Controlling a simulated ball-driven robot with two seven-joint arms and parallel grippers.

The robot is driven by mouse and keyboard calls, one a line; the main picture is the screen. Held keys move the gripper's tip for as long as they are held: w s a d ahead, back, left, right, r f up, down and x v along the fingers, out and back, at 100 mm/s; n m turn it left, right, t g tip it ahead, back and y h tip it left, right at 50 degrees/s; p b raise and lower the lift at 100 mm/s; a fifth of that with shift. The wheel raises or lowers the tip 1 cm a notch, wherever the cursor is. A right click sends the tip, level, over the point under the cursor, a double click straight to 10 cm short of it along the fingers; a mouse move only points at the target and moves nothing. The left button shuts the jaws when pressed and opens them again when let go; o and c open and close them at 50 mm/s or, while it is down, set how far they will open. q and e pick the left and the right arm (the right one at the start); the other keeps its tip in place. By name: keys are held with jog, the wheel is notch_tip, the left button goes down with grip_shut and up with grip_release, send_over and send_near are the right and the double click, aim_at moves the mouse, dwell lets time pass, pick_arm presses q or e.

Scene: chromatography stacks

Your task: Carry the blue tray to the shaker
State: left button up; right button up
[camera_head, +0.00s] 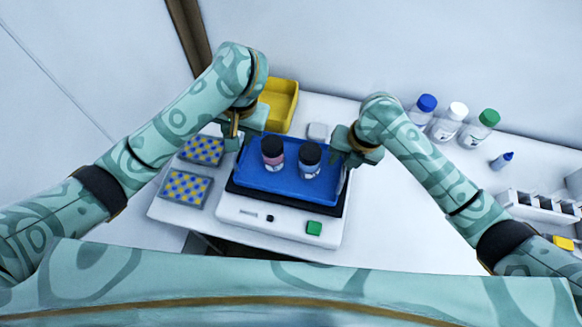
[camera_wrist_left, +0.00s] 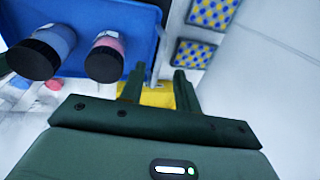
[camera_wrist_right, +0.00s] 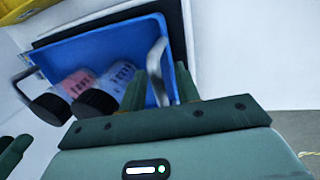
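The blue tray (camera_head: 280,188) is over the black top of the white shaker (camera_head: 270,216); I cannot tell whether it touches. Two dark-capped bottles stand in it, one pink (camera_head: 272,155) and one blue (camera_head: 310,161). My left gripper (camera_head: 236,138) is at the tray's left end; its two fingers (camera_wrist_left: 158,88) stand apart in the left wrist view. My right gripper (camera_head: 345,153) is at the right end. In the right wrist view its fingers (camera_wrist_right: 168,85) are at the grey tray handle (camera_wrist_right: 156,58); whether they clamp it is unclear.
A yellow bin (camera_head: 283,100) stands behind the tray. Two blue-and-yellow racks (camera_head: 185,188) lie to the left. Capped bottles (camera_head: 448,122) stand at the back right, with a white rack (camera_head: 540,207) nearby. The table (camera_head: 400,215) is clear right of the shaker.

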jog(key=shift+d+r, duration=0.1)
jog(key=shift+r, duration=0.25)
pick_arm(q)
jog(key=v, duration=0.2)
jog(key=shift+s+r, duration=0.15)
jog(key=shift+r, duration=0.15)
pick_arm(e)
jog(key=v, duration=1.1)
jog(key=shift+r, duration=0.15)
pick_arm(q)
jog(key=shift+s, duration=0.1)
pick_arm(e)
jog(key=shift+s, duration=0.1)
